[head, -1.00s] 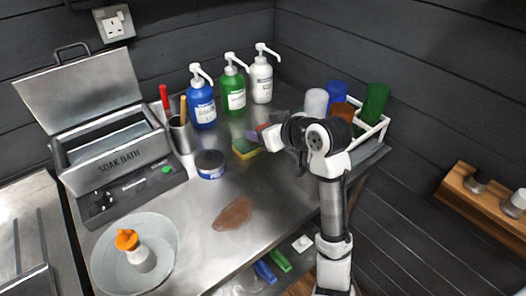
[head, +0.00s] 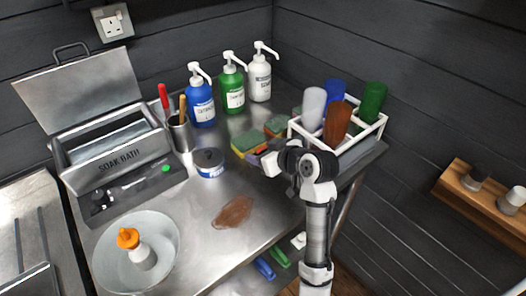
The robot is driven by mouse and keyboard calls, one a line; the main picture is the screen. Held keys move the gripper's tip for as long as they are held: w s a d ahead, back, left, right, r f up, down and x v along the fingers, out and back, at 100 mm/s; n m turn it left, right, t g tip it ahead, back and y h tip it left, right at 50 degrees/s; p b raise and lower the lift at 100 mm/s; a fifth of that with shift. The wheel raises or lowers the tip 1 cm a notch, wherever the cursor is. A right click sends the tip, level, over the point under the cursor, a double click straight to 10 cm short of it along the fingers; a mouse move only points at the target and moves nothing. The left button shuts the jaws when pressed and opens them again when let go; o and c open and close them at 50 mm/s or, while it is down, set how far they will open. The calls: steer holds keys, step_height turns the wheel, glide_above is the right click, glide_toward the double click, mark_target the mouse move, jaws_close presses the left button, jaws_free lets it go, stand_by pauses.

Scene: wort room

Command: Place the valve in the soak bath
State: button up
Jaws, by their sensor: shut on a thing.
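The soak bath (head: 120,162) is a grey metal box with its lid (head: 82,92) raised, at the back left of the steel bench. My gripper (head: 268,161) is right of the bench's middle, in front of the sponges and well to the right of the bath. It is shut on a small purple and orange-red thing (head: 255,158), seemingly the valve. My wrist hides most of this thing, so its shape is unclear.
Between gripper and bath are a blue tin (head: 209,163), a tool cup (head: 180,134) and a brown puddle (head: 233,211). Pump bottles (head: 233,85) stand behind. A bowl (head: 105,255) holds an orange-capped bottle (head: 137,249). A white rack (head: 370,140) with tumblers is on the right.

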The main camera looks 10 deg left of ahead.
steer(key=shift+f, duration=0.25)
steer(key=o, duration=1.1)
steer(key=shift+r, duration=0.1)
steer(key=shift+c, duration=0.2)
steer(key=shift+r, duration=0.1)
